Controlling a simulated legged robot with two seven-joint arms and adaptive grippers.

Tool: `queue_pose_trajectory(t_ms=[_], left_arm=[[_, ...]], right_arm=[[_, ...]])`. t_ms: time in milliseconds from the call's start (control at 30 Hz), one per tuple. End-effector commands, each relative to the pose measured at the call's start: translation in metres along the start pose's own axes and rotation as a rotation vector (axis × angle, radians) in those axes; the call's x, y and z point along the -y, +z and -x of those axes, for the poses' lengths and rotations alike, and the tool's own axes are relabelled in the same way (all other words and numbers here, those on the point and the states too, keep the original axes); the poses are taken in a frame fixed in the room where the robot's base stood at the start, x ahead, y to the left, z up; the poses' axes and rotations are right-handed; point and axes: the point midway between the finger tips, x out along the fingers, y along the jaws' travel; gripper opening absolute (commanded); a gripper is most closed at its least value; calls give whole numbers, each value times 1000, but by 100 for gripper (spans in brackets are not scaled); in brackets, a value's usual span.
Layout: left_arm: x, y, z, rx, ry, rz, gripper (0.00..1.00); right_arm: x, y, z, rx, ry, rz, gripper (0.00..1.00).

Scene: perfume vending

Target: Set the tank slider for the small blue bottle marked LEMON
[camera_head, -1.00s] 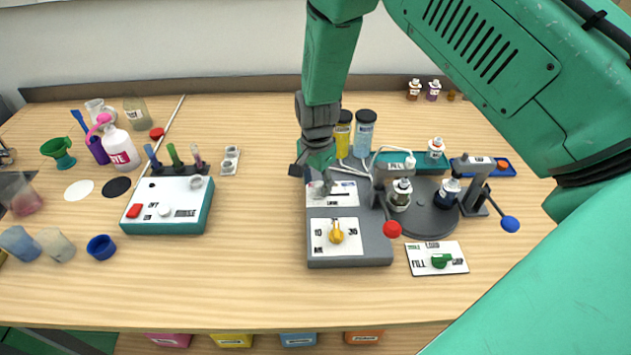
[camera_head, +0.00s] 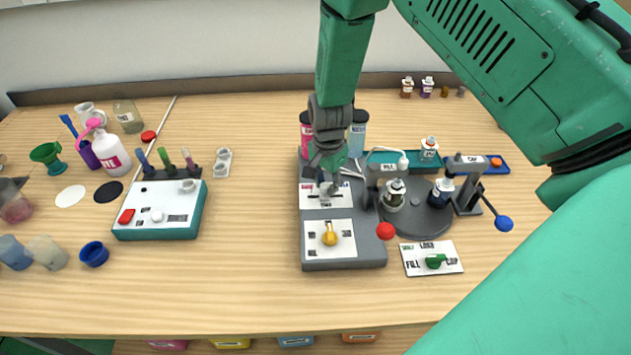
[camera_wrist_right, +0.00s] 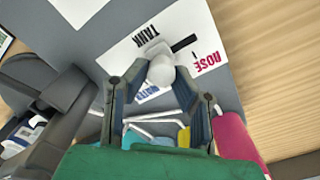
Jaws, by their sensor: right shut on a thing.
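My right gripper (camera_head: 329,180) reaches down onto the grey machine (camera_head: 343,264) at its upper white panel (camera_head: 311,201). It is shut on the white tank slider knob (camera_wrist_right: 162,70), which sits between the fingertips in the wrist view. A bare length of black slot (camera_wrist_right: 184,43) shows from the knob toward the pink ROSE label (camera_wrist_right: 207,63). A blue label lies partly hidden by the fingers. A dark blue bottle (camera_head: 441,192) stands on the round turntable (camera_head: 423,222); its label is too small to read. My left gripper is out of view.
A pink tank (camera_head: 306,130) and a light blue tank (camera_head: 357,132) stand behind the gripper.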

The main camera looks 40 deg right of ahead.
Motion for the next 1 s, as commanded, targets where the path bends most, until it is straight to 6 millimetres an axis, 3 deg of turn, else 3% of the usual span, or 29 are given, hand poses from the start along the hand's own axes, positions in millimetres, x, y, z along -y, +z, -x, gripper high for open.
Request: queue_pose_trajectory(t_ms=[133,167,200,633,1000], left_arm=[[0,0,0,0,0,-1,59],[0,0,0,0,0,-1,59],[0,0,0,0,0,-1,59],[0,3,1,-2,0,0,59],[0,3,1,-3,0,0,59]], right_arm=[[1,5,1,8,4,2,0],[1,6,1,7,5,2,32],[1,6,1,7,5,2,42],[4,2,9,4,1,1,42],[4,4,84,2,-1,2,42]])
